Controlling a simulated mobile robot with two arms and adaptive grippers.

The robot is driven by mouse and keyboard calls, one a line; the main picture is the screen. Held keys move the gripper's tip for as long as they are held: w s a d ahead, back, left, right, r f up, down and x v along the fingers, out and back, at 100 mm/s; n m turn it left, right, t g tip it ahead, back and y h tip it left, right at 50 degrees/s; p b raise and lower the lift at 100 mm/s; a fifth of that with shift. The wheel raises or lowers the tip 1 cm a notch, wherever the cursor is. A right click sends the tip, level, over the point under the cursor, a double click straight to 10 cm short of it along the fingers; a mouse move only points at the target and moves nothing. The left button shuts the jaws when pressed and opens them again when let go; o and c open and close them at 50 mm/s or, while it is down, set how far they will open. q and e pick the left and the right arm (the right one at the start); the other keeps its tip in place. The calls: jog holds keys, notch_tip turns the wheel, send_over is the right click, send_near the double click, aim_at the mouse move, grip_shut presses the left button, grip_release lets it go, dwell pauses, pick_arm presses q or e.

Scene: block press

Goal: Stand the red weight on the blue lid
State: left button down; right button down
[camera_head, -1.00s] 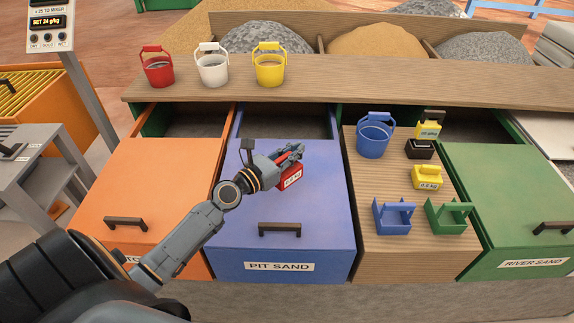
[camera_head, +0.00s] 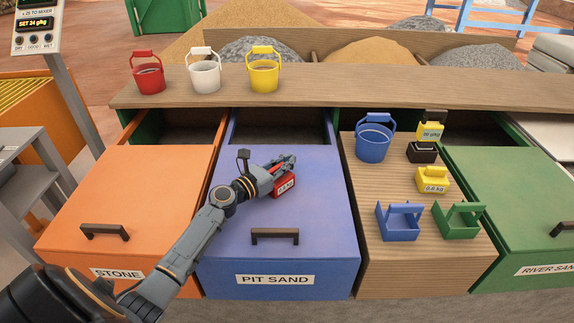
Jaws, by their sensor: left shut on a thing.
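The red weight (camera_head: 285,187), with a pale label on its front, is over the back middle of the blue lid (camera_head: 307,205) marked PIT SAND. It looks nearly upright, and I cannot tell for sure whether its base touches the lid. My left gripper (camera_head: 282,165) is shut on the top of the red weight and hides its handle. My left arm reaches in from the lower left across the orange and blue lids. My right gripper is not in view.
The orange lid (camera_head: 140,200) lies left and the green lid (camera_head: 510,190) right. A wooden top between holds a blue bucket (camera_head: 374,138), yellow weights (camera_head: 433,181) and blue and green carriers (camera_head: 398,222). Red, white and yellow buckets stand on the back shelf (camera_head: 340,92).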

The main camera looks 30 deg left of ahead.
pick_arm(q)
jog(key=shift+r, duration=0.1)
jog(key=c, duration=1.8)
grip_release()
jog(key=o, duration=0.4)
jog(key=shift+o, duration=0.2)
jog(key=shift+s, duration=0.2)
jog(key=v, duration=1.1)
jog(key=shift+s+a+b, duration=0.2)
jog(key=shift+s+b, duration=0.15)
jog(key=shift+b, duration=0.05)
